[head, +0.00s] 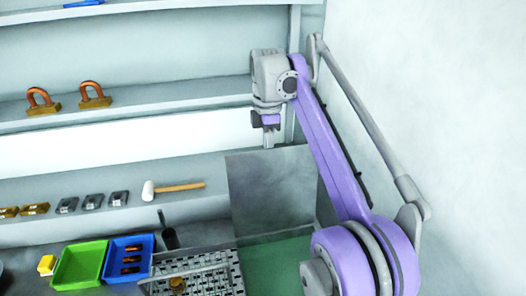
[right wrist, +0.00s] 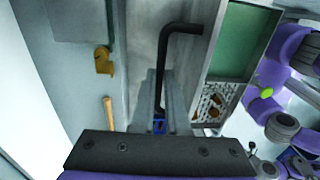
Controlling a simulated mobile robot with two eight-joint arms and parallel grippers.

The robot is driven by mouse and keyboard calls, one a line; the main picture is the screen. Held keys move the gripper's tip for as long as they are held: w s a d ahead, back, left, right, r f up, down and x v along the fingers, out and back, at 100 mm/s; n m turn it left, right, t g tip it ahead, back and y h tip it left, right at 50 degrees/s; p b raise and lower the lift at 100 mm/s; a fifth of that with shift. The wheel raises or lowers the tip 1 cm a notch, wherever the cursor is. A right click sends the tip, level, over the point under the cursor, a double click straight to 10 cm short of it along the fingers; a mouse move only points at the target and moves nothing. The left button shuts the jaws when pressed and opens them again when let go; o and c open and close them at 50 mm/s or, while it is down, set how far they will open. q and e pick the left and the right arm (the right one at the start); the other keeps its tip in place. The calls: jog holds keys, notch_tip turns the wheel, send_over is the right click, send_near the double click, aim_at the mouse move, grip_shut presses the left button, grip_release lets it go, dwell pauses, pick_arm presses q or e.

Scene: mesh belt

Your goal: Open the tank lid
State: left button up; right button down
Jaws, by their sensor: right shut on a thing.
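The tank lid (head: 275,195) is a flat grey panel standing steeply up at the back of the tank. The tank's green inside (head: 270,253) shows in front of it, and also in the right wrist view (right wrist: 245,38). My right gripper (head: 268,138) is at the lid's upper edge. In the right wrist view it is shut on the black bent handle (right wrist: 180,29), whose bar runs down between the fingers (right wrist: 160,105). The grip itself is partly hidden. My left gripper is not clearly seen in either view.
A mesh basket (head: 236,272) holding a copper part stands left of the tank. A mallet (head: 175,187) and metal blocks (head: 92,201) lie on the shelf behind.

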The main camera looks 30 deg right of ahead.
jog(key=shift+w+d+f, duration=0.15)
jog(key=shift+w+f, duration=0.05)
jog(key=shift+w, duration=0.25)
dwell(0.3)
jog(key=c, duration=1.3)
grip_release()
jog(key=o, duration=0.4)
jog(key=shift+w+d+f, duration=0.15)
jog(key=shift+w+f, duration=0.05)
jog(key=shift+w, duration=0.25)
jog(key=shift+s+r, duration=0.1)
jog(key=shift+s, duration=0.1)
jog(key=r, duration=0.7)
jog(key=shift+w+r, duration=0.15)
jog(key=shift+w, duration=0.1)
